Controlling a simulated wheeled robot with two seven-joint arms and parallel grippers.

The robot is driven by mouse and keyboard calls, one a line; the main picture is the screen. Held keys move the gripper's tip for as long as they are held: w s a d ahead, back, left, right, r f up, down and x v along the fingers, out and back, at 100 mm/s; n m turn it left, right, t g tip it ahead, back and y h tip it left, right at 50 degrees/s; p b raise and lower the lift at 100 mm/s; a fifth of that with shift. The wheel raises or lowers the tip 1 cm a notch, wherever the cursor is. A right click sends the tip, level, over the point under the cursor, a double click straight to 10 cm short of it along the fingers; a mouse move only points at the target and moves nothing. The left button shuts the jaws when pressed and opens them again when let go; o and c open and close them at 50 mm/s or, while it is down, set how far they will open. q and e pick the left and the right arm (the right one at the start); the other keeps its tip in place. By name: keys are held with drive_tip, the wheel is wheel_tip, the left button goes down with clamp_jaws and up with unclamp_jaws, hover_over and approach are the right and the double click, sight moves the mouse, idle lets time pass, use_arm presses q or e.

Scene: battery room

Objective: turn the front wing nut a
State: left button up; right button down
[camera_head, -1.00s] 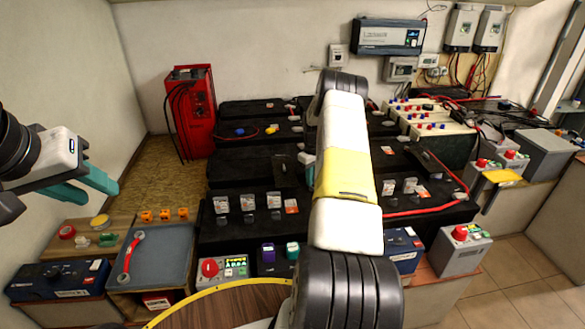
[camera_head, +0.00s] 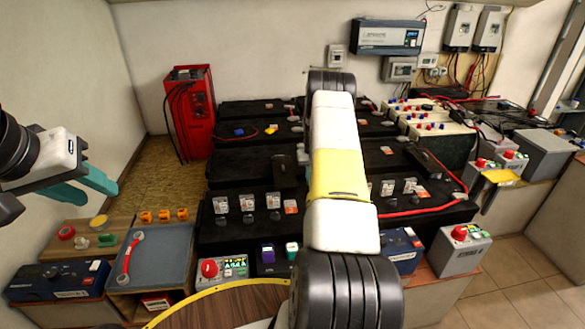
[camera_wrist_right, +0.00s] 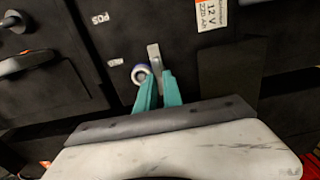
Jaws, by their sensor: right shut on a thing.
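The wing nut a (camera_wrist_right: 154,58) shows in the right wrist view as a narrow grey metal piece on the black battery top, beside a round ring with a bluish rim (camera_wrist_right: 139,73). My right gripper (camera_wrist_right: 157,82) has its two teal fingers close together on either side of the metal piece's lower end and is shut on it. In the head view my right arm hides its own gripper and the nut. My left gripper (camera_head: 102,194) hangs at the left of the head view, its teal fingers apart and empty, away from the batteries.
Black batteries (camera_head: 240,163) fill the middle, with a red cable (camera_head: 420,208) at right. A red charger (camera_head: 190,108) stands behind. In the wrist view a black handle (camera_wrist_right: 30,61) lies at left.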

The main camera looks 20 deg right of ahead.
drive_tip(key=shift+w, duration=0.1)
drive_tip(key=c, duration=1.5)
unclamp_jaws()
wheel_tip(320, 180, up, 8)
drive_tip(key=shift+f, duration=0.1)
